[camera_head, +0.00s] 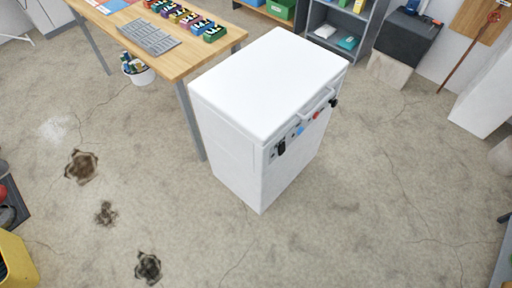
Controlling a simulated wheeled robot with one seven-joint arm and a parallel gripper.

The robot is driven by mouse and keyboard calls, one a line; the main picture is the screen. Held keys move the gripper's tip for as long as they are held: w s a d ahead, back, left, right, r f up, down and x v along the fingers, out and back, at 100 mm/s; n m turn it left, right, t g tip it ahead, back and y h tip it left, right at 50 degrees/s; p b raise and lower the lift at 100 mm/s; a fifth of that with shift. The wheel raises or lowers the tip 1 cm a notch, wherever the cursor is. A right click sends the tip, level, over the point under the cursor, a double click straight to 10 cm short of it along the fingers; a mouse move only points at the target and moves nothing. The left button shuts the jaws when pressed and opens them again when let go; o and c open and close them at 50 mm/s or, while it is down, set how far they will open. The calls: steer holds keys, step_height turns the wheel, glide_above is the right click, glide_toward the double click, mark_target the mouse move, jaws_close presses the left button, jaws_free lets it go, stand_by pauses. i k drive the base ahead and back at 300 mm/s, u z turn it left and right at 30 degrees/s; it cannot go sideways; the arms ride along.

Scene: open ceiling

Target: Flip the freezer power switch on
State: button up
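A white chest freezer (262,92) stands upright on the concrete floor in the middle of the view. Its right-hand face carries a row of small controls near the top. A black control (281,147) is at the near end of the row. A small blue mark (299,131) and a red control (316,115) follow along it, and a black knob (334,103) is at the far end. A white handle (318,102) sits just above. I cannot tell which control is the power switch or how it is set. My gripper is not in view.
A wooden table (175,70) with several coloured items stands close at the freezer's left. A white bucket (140,74) is under it. Grey shelves (340,25) stand behind. A yellow container (15,262) is at lower left. Floor in front and right is clear.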

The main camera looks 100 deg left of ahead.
mark_target(282, 148)
steer(key=u, duration=3.75)
steer(key=k, duration=1.35)
steer(key=u, duration=0.15)
steer(key=i, duration=0.5)
steer(key=z, duration=0.75)
steer(key=i, duration=0.9)
steer(key=u, duration=0.55)
steer(key=i, duration=0.65)
steer(key=u, duration=0.6)
